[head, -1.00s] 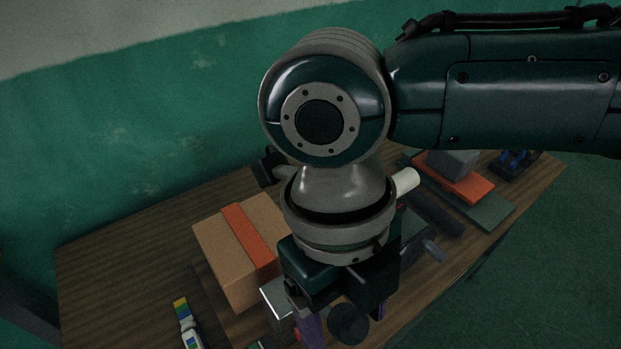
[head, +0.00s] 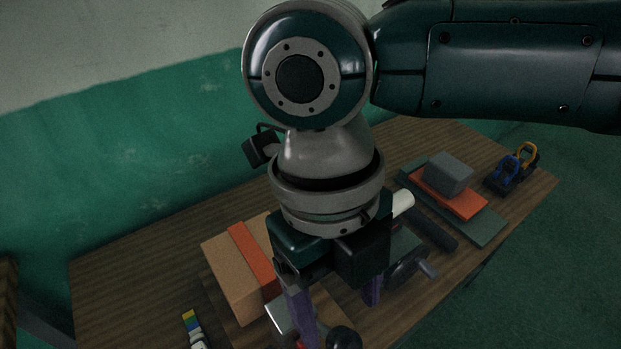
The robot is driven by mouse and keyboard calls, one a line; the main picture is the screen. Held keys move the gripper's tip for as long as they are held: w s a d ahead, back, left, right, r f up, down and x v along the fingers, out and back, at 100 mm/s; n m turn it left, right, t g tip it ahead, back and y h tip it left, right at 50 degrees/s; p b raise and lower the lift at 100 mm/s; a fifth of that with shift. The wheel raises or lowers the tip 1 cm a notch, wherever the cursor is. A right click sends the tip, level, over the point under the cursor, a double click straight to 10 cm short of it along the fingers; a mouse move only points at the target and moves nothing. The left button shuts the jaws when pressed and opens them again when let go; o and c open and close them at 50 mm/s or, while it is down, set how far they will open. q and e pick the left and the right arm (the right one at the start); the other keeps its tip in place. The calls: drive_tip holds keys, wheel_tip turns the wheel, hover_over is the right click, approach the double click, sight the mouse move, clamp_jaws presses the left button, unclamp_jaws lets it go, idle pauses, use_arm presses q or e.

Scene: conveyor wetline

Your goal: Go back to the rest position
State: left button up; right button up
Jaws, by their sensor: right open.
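My right arm comes in from the upper right, and its wrist hangs down over the table. My right gripper (head: 335,296) points down with its two purple fingers apart, open. I see nothing held between them, though the area below is partly hidden. It is just right of a cardboard box (head: 232,278) with an orange stripe, above a grey metal piece (head: 292,315). My left gripper is not in view.
The wooden table (head: 130,265) is bare at the left. A small bottle with a coloured label (head: 191,325) lies near the front. At the right are a grey block (head: 447,172) on an orange plate (head: 462,202), a dark cylinder (head: 432,230), and blue and yellow clamps (head: 513,170).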

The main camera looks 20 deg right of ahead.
drive_tip(key=shift+s+a, duration=0.15)
drive_tip(key=shift+a, duration=0.05)
drive_tip(key=s+a+r+m+t+y, duration=0.2)
drive_tip(key=s+a+m+y, duration=0.45)
drive_tip(key=m, duration=0.85)
drive_tip(key=s+d+m+t+h, duration=0.1)
drive_tip(key=d+m+t+h, duration=0.15)
drive_tip(key=d+m, duration=0.8)
drive_tip(key=s+d+m+t+h, duration=0.1)
drive_tip(key=s+d+m+h, duration=0.15)
drive_tip(key=d+m, duration=0.8)
drive_tip(key=a+r+m+p, duration=0.1)
drive_tip(key=r+p, duration=1.2)
drive_tip(key=w+a+r+m+p, duration=0.1)
drive_tip(key=a+r+p, duration=0.1)
drive_tip(key=r+p, duration=1.1)
drive_tip(key=shift+w+a+r+p, duration=0.15)
drive_tip(key=shift+w+r+p, duration=0.15)
drive_tip(key=shift+r, duration=0.2)
